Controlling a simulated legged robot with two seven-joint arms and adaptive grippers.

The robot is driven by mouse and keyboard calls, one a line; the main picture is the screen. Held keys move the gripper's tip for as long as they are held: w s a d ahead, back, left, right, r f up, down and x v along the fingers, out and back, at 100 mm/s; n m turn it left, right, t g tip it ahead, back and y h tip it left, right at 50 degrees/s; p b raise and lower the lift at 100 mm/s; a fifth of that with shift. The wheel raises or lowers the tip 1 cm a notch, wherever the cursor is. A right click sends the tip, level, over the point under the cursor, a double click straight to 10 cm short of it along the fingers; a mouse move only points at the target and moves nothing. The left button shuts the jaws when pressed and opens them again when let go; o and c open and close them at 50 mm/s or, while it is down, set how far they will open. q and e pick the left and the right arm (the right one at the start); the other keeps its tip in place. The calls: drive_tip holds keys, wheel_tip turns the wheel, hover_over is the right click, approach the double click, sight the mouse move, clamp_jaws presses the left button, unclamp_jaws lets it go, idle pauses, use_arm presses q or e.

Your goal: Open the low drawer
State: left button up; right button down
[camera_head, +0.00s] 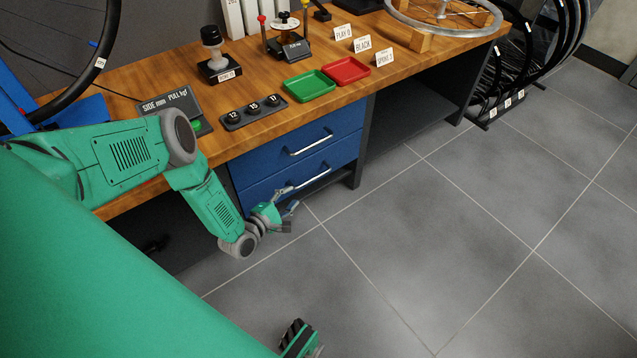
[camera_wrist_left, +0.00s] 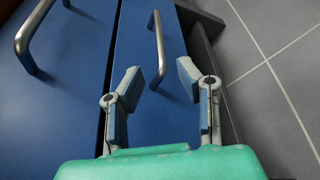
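The low drawer (camera_head: 262,192) is the lower of two blue drawers under the wooden bench and looks shut. Its silver bar handle (camera_head: 312,180) runs along its front; it also shows in the wrist view (camera_wrist_left: 157,40). My left gripper (camera_head: 287,201) is in front of the low drawer, by the near end of the handle. In the wrist view, the two fingers of the left gripper (camera_wrist_left: 158,78) are spread apart. The near end of the handle lies between the fingertips, with no clear grip on it.
The upper drawer (camera_head: 270,153) is shut, and its handle (camera_head: 310,145) is just above. Left of the drawers is dark space under the bench; right is an open shelf bay (camera_head: 410,125). The grey tiled floor (camera_head: 430,230) in front is clear. Trays and tools stand on the bench.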

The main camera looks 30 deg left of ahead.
sight(312, 179)
use_arm(q)
drive_tip(key=b+x, duration=0.3)
drive_tip(key=x, duration=0.6)
drive_tip(key=shift+w+d+f+b, duration=0.15)
drive_tip(key=shift+w+d+b, duration=0.05)
drive_tip(key=shift+w+b, duration=0.15)
drive_tip(key=shift+w+a+f, duration=0.1)
drive_tip(key=shift+w+f, duration=0.05)
drive_tip(key=shift+w, duration=0.4)
drive_tip(key=shift+d, duration=0.2)
clamp_jaws()
